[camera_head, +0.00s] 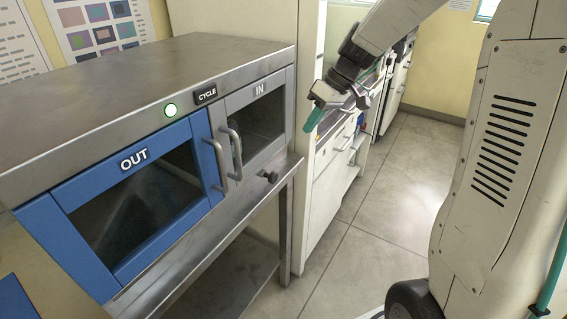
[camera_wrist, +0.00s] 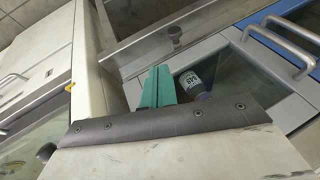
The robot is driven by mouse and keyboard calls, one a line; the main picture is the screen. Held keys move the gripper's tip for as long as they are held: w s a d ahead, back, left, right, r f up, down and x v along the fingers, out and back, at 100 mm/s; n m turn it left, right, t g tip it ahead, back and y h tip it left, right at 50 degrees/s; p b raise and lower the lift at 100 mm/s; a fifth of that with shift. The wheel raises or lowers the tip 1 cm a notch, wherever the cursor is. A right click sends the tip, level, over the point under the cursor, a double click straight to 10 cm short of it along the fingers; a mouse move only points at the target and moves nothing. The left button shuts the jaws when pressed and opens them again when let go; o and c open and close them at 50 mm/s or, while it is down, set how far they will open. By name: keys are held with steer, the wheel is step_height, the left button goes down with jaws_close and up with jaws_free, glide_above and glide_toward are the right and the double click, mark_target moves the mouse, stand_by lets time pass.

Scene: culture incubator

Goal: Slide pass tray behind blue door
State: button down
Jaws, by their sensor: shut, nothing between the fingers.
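The blue door (camera_head: 122,185), marked OUT, is shut on the left of the steel cabinet; its edge also shows in the wrist view (camera_wrist: 290,10). A grey-framed door (camera_head: 255,120), marked IN, is shut to its right. A dark round knob (camera_head: 270,176) sits low on the cabinet front below the grey door; it also shows in the wrist view (camera_wrist: 175,33). I cannot make out a tray behind the blue door's dark glass. My gripper (camera_head: 312,118), with teal fingers, is shut and empty, to the right of the cabinet; it also shows in the wrist view (camera_wrist: 158,86).
A bottle with a label (camera_wrist: 190,82) shows beside the fingers, apparently behind the grey door's glass. White drawer units (camera_head: 335,165) stand to the right. The tiled floor (camera_head: 380,200) is clear.

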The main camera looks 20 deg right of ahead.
steer(key=shift+w+d+f, duration=0.3)
steer(key=shift+w+f, duration=0.1)
steer(key=shift+w, duration=0.2)
steer(key=s+a+r+x, duration=0.1)
steer(key=a+x, duration=0.1)
steer(key=x, duration=1.1)
steer(key=shift+s, duration=0.45)
